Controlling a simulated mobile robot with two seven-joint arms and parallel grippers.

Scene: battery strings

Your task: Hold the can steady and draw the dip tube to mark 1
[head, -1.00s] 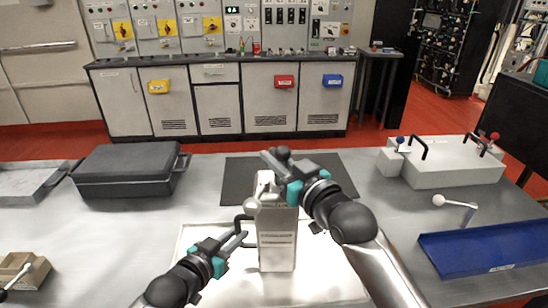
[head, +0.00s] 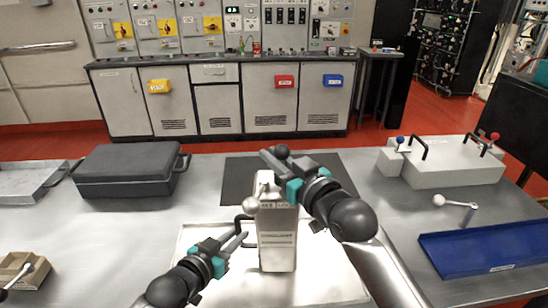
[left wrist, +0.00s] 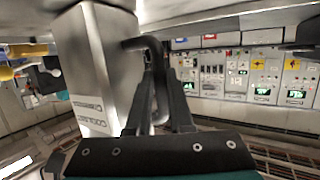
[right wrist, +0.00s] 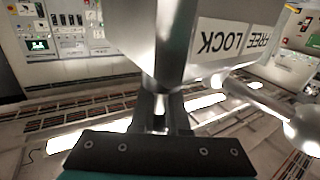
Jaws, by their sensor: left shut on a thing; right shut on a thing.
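The pale metal coolant can (head: 277,245) stands upright on a white tray (head: 335,285) in the head view. My left gripper (head: 242,238) is shut on the can's dark side handle, seen closely in the left wrist view (left wrist: 160,85). My right gripper (head: 272,160) is above the can. In the right wrist view its fingers (right wrist: 160,115) are shut on the slim metal dip tube (right wrist: 159,105), just by a block labelled FREE and LOCK (right wrist: 230,38). A white ball-ended lever (right wrist: 300,130) sticks out from that block. I cannot make out the marks on the tube.
A dark case (head: 125,172) stands at the left on the table. A pale block with levers (head: 445,165) and a blue tray (head: 490,245) are at the right. A dark mat (head: 240,180) lies behind the can. A small brown box (head: 22,270) is at front left.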

